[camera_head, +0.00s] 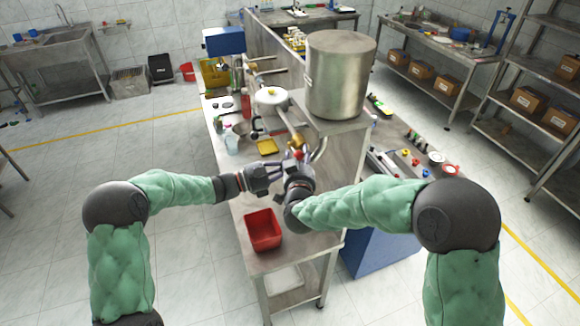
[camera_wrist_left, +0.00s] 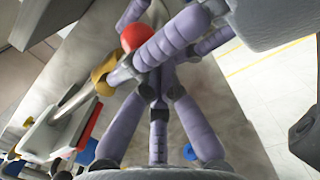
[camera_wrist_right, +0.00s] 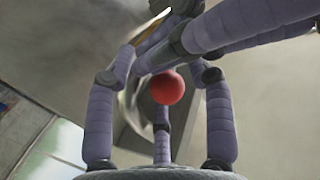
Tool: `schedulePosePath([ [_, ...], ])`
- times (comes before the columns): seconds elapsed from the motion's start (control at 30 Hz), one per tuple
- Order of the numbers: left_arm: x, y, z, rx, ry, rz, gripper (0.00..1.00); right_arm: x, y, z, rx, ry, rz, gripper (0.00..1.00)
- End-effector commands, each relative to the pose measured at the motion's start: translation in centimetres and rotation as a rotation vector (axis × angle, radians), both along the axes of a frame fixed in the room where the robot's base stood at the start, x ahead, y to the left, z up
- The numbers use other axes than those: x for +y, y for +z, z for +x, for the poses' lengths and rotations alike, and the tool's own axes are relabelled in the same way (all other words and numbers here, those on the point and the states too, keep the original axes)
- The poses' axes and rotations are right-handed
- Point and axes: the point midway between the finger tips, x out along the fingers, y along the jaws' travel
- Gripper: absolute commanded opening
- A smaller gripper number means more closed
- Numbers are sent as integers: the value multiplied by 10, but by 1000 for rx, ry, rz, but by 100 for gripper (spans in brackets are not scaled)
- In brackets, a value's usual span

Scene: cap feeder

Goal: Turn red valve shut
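The red ball-shaped valve knob (camera_head: 298,154) is at the bench's near middle. It sits large between my right gripper's fingers in the right wrist view (camera_wrist_right: 167,88). Bare gaps show on both sides of it. In the left wrist view the red knob (camera_wrist_left: 132,36) is beside the brass valve body (camera_wrist_left: 103,76) on a pipe. My right gripper (camera_head: 297,166) is open around the knob; contact cannot be told. My left gripper (camera_head: 272,171) is just left of it. Its fingers converge with nothing seen between them, and the two grippers' fingers overlap in the wrist views.
A red bin (camera_head: 263,231) stands at the bench's near end. A large steel tank (camera_head: 341,80) stands on a raised platform behind the grippers. Bare bench shows around the bin.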

Motion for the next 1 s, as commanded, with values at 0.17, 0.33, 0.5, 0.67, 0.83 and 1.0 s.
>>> schedulePosePath([
  [0.17,0,-1,0,2,1,1,0,0,1,-2,-1,1,0,53],
  [0.33,0,-2,0,3,1,1,0,2,4,-20,-1,2,0,53],
  [0.5,0,-2,0,3,1,2,0,4,7,-53,-1,4,0,53],
  [0.67,0,-2,0,3,1,2,0,5,10,-84,0,3,0,53],
  [0.83,0,-2,0,3,1,2,0,6,13,-107,-1,3,0,53],
  [1.0,0,-2,0,3,1,2,0,6,12,-117,4,2,-1,53],
])
